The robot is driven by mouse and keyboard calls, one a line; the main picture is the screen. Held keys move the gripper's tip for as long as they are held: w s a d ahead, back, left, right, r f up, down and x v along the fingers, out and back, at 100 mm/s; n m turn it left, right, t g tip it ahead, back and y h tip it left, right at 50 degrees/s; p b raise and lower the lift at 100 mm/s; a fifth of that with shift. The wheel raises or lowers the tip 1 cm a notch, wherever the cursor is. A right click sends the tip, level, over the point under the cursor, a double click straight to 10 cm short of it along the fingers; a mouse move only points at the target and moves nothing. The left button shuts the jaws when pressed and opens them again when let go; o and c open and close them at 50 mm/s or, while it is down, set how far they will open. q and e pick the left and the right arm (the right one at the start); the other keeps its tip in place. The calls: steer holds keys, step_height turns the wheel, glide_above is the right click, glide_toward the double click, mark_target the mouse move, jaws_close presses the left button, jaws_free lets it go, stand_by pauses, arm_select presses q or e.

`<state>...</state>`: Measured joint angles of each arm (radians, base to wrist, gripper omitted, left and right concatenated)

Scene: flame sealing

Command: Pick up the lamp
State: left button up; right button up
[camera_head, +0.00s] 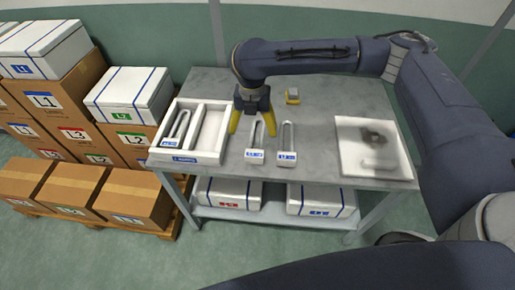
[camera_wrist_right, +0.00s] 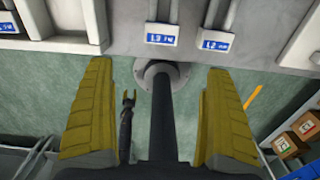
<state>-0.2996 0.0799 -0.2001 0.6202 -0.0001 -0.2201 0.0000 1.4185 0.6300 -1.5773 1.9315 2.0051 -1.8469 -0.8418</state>
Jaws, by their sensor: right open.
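Two U-shaped tube lamps lie on the grey table, the L3 lamp (camera_head: 255,156) and the L2 lamp (camera_head: 286,159), with white labelled bases facing the front edge. A third lamp (camera_head: 179,131) lies in the white tray (camera_head: 218,147) at left. My right gripper (camera_head: 252,132) is open, with yellow fingers pointing down, empty, by the far end of the L3 lamp. In the right wrist view, the gripper (camera_wrist_right: 158,68) is wide open, and the L3 base (camera_wrist_right: 161,37) and L2 base (camera_wrist_right: 214,42) show beyond the fingertips.
A pale panel (camera_head: 353,162) with a grey item lies at right. White boxes sit on the lower shelf; cartons (camera_head: 75,190) stand left of the table.

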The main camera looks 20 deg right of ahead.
mark_target(254, 156)
step_height(254, 156, down, 17)
steer(key=shift+r, duration=0.15)
stand_by(0.7)
steer(key=c, duration=1.4)
